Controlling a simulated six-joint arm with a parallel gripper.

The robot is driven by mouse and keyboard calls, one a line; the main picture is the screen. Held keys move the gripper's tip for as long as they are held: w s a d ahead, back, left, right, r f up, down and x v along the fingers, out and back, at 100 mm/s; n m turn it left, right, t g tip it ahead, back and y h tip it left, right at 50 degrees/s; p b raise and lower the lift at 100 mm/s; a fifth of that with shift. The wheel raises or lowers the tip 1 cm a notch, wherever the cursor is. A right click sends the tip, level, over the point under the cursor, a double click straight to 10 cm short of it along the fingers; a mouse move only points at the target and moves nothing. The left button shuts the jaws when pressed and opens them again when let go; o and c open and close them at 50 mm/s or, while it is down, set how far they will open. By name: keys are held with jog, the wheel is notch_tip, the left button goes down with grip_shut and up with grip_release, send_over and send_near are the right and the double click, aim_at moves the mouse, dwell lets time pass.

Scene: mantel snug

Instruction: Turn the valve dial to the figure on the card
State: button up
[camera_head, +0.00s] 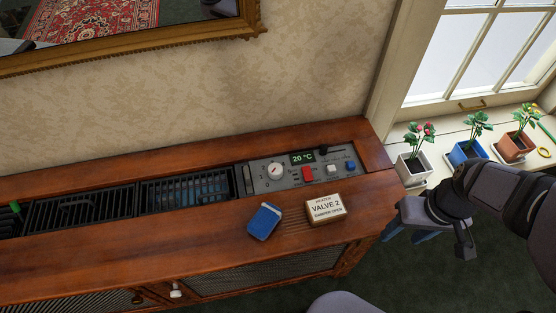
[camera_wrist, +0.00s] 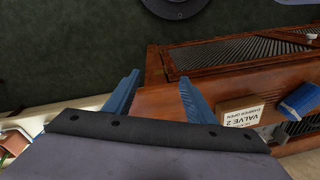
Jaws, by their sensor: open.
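The control panel (camera_head: 290,182) is set into the right end of the wooden cabinet top. Its round white dial (camera_head: 275,169) has a small reddish mark; its figures and setting are too small to read. A cream card block (camera_head: 326,208) in front of the panel reads "HEATER", "VALVE 2", "DAMPER OPEN". It also shows upside down in the wrist view (camera_wrist: 241,116). My gripper (camera_head: 408,235) is open and empty, beyond the cabinet's right end and apart from the dial. Its blue fingers stand apart in the wrist view (camera_wrist: 158,92). The dial is not clearly visible there.
The panel also has a "20 °C" display (camera_head: 302,157), a red switch (camera_head: 308,174), a white button (camera_head: 333,168) and a blue button (camera_head: 350,165). A blue object (camera_head: 264,221) lies left of the card. Potted plants (camera_head: 467,152) line the sill at right.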

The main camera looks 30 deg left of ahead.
aim_at(277, 168)
jog(key=w+a+r+n+p, duration=0.1)
jog(key=a+n, duration=0.2)
jog(key=a, duration=0.2)
jog(key=w+a+r+n+y+p, duration=0.1)
jog(key=w+a+r+n, duration=0.1)
jog(key=a, duration=0.3)
jog(key=w+a+r+n+p, duration=0.1)
jog(key=a+n+p, duration=0.1)
jog(key=a+n, duration=0.2)
jog(key=shift+w+a+r+g+y, duration=0.1)
jog(key=shift+w+a+g+y, duration=0.1)
jog(key=shift+a, duration=0.35)
jog(key=shift+w+a+r+g+y, duration=0.1)
jog(key=shift+a+y, duration=0.1)
jog(key=shift+a, duration=0.3)
jog(key=s+a+r+n+g+y+p, duration=0.1)
jog(key=s+a+n+p, duration=0.2)
jog(key=a+n, duration=0.85)
jog(key=shift+s+a+f+m+p, duration=0.15)
jog(key=shift+a+f+m, duration=0.4)
jog(key=shift+a+f, duration=0.55)
jog(key=shift+a+f+m+p, duration=0.2)
jog(key=shift+a+f+m, duration=0.35)
jog(key=shift+a+f, duration=0.5)
jog(key=shift+s+a+f+m+p, duration=0.15)
jog(key=shift+a+f+m, duration=0.4)
jog(key=shift+a+f, duration=0.55)
jog(key=shift+d, duration=0.1)
jog(key=c, duration=1)
